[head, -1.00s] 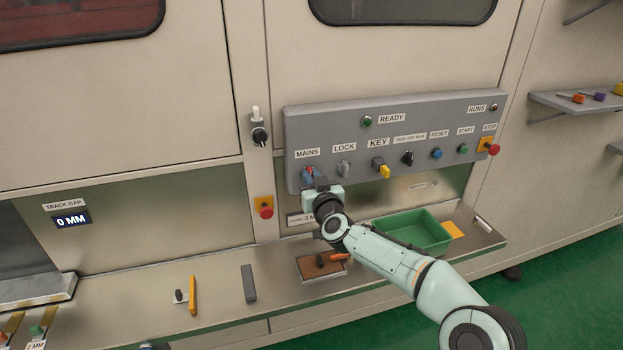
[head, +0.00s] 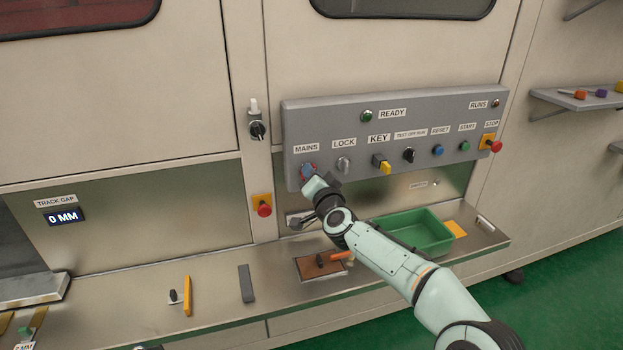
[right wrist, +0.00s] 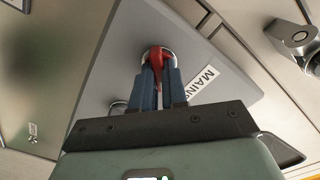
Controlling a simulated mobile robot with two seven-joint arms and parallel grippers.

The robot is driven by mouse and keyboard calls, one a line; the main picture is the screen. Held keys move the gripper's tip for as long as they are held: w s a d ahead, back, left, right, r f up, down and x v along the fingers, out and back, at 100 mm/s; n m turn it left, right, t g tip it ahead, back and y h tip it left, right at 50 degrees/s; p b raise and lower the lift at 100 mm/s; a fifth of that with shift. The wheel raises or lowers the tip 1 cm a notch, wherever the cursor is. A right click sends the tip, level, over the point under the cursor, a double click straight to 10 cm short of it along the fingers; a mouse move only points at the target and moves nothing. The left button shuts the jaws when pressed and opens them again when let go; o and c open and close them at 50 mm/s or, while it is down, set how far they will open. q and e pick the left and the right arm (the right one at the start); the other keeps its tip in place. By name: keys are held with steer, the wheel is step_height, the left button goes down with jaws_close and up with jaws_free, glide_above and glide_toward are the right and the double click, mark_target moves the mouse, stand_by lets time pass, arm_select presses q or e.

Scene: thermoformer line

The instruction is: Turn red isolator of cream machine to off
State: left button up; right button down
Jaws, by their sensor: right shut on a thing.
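The cream machine (head: 380,60) fills the head view and carries a grey control panel (head: 450,116). The red isolator (right wrist: 157,53) sits under the MAINS label at the panel's left end, in a pale round ring. In the head view it is mostly covered by my right gripper (head: 308,172). In the right wrist view the gripper's two blue fingers (right wrist: 160,84) are shut on the red handle, one on each side. The handle runs roughly along the fingers in that view. My left gripper is not in view.
LOCK (head: 343,165), the yellow KEY switch (head: 384,166) and several buttons sit right of the isolator. A red stop button (head: 264,209) is lower left. Below, a ledge holds a green tray (head: 447,243) and a brown board (head: 311,269).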

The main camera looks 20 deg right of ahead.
arm_select(q)
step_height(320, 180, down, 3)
steer(key=b, duration=0.3)
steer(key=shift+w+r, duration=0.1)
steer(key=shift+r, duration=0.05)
arm_select(e)
steer(key=m, duration=0.8)
steer(key=shift+f+m, duration=0.15)
steer(key=shift+m, duration=0.25)
steer(key=c, duration=1.2)
jaws_free()
steer(key=shift+o, duration=0.2)
steer(key=shift+s+d, duration=0.1)
arm_select(q)
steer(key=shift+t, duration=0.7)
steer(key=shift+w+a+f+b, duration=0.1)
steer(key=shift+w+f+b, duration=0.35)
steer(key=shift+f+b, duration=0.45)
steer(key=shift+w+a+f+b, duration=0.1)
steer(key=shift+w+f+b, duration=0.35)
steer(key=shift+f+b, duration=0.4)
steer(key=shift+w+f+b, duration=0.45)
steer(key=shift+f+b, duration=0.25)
steer(key=shift+b, duration=0.35)
arm_select(e)
steer(key=s, duration=1.3)
steer(key=shift+d, duration=0.2)
